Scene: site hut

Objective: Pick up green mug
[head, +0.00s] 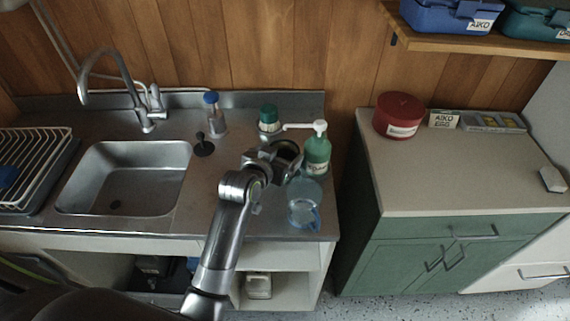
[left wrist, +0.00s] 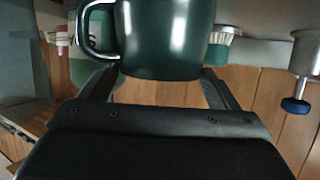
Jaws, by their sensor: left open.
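The green mug (left wrist: 165,38) is large and dark green in the left wrist view, which looks upside down. Its handle sticks out to the left there, and part of it is cut off by the top edge. My left gripper (left wrist: 158,84) is open, with a finger towards each side of the mug; I cannot tell whether they touch it. In the head view my left gripper (head: 286,158) is over the right part of the sink counter and hides the mug. My right gripper is not in view.
A green pump bottle (head: 317,152) stands just right of the gripper, with a clear bluish jug (head: 304,208) nearer the front. The sink (head: 130,180) is left.

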